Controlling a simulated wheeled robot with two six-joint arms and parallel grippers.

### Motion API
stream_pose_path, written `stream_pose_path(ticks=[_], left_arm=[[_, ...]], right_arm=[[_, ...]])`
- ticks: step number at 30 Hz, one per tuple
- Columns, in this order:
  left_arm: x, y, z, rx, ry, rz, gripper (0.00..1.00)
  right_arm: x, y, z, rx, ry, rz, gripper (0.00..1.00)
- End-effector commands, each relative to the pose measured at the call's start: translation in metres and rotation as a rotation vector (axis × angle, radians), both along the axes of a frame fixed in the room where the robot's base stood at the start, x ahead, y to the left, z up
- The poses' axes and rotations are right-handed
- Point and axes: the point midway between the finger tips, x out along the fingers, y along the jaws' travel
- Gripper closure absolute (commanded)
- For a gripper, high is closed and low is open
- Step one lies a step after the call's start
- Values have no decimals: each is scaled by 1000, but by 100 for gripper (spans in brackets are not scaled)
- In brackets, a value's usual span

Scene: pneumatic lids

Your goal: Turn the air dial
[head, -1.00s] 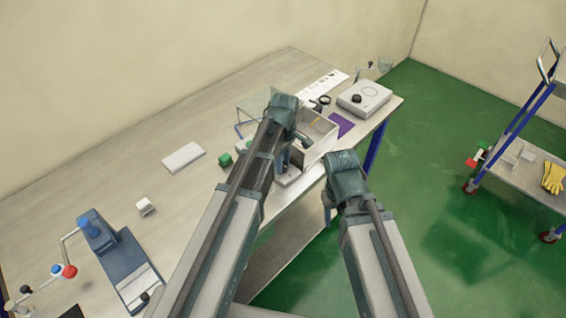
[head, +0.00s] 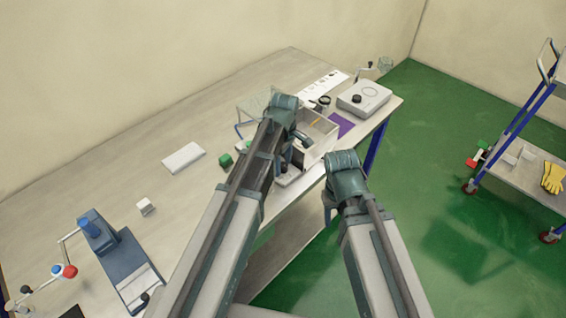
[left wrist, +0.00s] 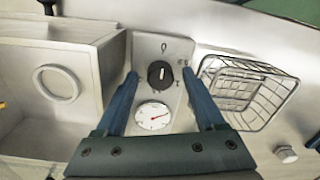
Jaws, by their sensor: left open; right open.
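The air dial (left wrist: 160,74) is a round black knob with a light pointer mark on a pale panel (left wrist: 171,47), with small marks around it. A white gauge (left wrist: 153,117) with a red needle sits just below it in the left wrist view. My left gripper (left wrist: 164,79) is open, with one blue finger on each side of the dial; I cannot tell whether they touch it. In the head view my left arm (head: 283,112) hides the dial. My right gripper (head: 330,205) hangs beyond the table's front edge, mostly hidden by its arm, and is away from the dial.
A pale open box (left wrist: 60,70) lies left of the panel and a wire basket (left wrist: 245,92) right of it. A grey box with a black knob (head: 364,98) stands at the table's far right. A blue device (head: 119,262) stands front left. A cart (head: 520,175) is right.

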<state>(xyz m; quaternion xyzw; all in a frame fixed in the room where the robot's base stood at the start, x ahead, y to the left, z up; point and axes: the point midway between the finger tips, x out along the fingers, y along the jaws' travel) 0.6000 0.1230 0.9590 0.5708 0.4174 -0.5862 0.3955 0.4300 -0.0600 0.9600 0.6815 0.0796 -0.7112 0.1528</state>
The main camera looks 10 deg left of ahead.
Motion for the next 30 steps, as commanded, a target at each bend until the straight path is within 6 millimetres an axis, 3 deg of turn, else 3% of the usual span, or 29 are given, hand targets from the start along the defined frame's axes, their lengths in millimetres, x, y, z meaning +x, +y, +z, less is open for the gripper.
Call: stream_pose_path(ticks=[8,30], left_arm=[[1,0,24,0,0,0,29],[5,-2,132,0,0,0,29]], right_arm=[[0,0,24,0,0,0,50],[0,0,132,2,0,-7,50]])
